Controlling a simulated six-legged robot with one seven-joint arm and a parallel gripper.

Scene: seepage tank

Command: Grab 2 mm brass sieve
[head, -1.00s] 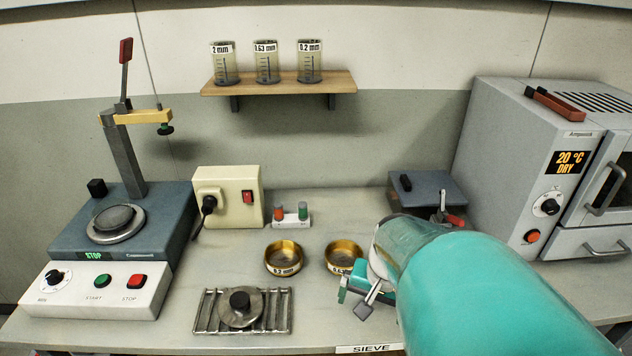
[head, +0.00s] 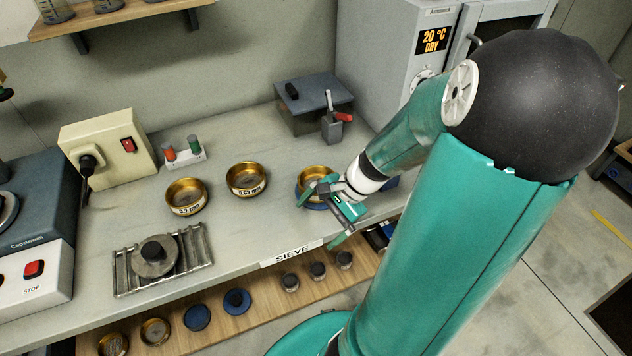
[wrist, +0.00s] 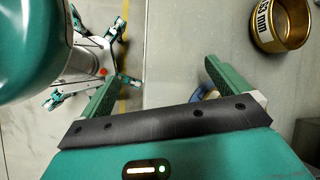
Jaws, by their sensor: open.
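Three brass sieves stand in a row on the bench in the head view. The left sieve (head: 186,197) reads 0.2 mm and the middle sieve (head: 246,180) reads 0.63 mm. The right sieve (head: 312,176) sits on a blue base, partly hidden behind my gripper; its label cannot be read. My gripper (head: 320,222) is open and empty near the right sieve, at the bench's front edge. In the wrist view the 0.63 mm sieve (wrist: 280,25) is at the upper right. My open fingers (wrist: 160,72) show the floor and bench edge between them.
A SIEVE label (head: 292,254) marks the bench edge. A lower shelf (head: 262,282) holds blue lids, brass sieves and small weights. A wire rack with a round weight (head: 156,257) stands left. A grey box (head: 312,100) and an oven (head: 400,45) stand behind.

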